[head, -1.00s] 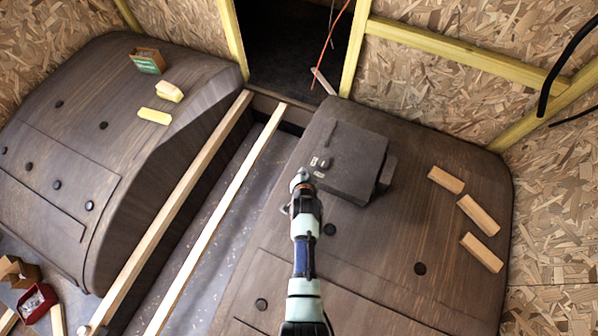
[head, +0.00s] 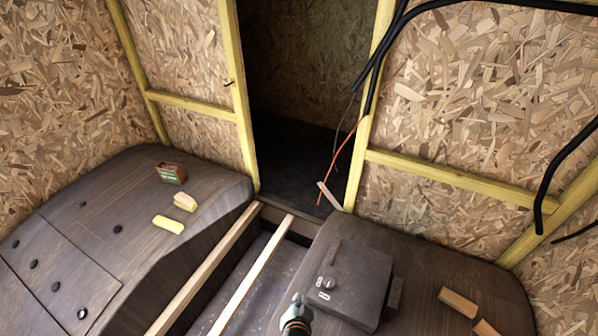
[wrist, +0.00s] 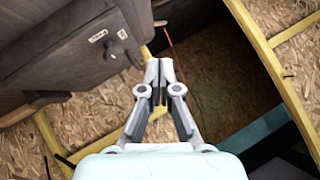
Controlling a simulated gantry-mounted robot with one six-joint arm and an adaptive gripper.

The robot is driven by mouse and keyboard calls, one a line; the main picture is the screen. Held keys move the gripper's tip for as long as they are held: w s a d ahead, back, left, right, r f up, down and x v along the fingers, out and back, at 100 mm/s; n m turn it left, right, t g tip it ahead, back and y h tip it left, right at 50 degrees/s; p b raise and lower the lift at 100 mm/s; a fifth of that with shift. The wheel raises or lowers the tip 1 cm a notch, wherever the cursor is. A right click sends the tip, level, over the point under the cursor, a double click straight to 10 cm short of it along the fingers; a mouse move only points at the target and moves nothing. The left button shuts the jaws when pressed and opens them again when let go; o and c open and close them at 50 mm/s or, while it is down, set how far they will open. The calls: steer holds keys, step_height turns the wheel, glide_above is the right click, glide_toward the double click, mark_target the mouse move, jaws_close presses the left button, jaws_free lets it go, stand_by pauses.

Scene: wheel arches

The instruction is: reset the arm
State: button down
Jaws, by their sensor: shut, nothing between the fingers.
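My gripper (wrist: 160,82) shows in the middle of the wrist view with its fingers together and nothing between them. In the head view only the end of my arm (head: 297,318) shows at the bottom edge, and the fingers are hard to make out there. A dark box (head: 352,283) on the right wheel arch stands just beyond and to the right of my arm. The same box (wrist: 75,45) fills the upper left of the wrist view. My gripper appears apart from it.
Two wooden beams (head: 250,275) run between the arches. Wood blocks (head: 458,302) lie on the right arch. A small box (head: 172,172) and yellow pieces (head: 168,224) sit on the left arch. Black cables (head: 372,85) hang at the right. A dark doorway (head: 305,90) opens at the back.

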steer(key=s+r+n+p, duration=0.2)
steer(key=s+r+p, duration=0.1)
steer(key=r, duration=1)
steer(key=s+r+n+t+p, duration=0.1)
steer(key=s+r+n+p, duration=0.2)
steer(key=r, duration=1.1)
steer(key=s+r+n+t+p, duration=0.1)
steer(key=s+r+p, duration=0.4)
steer(key=r, duration=0.8)
steer(key=shift+s+d+r+n+p, duration=0.15)
steer(key=shift+d+r+n+p, duration=0.2)
steer(key=shift+n+p, duration=0.4)
steer(key=c, duration=1.9)
jaws_free()
steer(key=shift+f, duration=0.1)
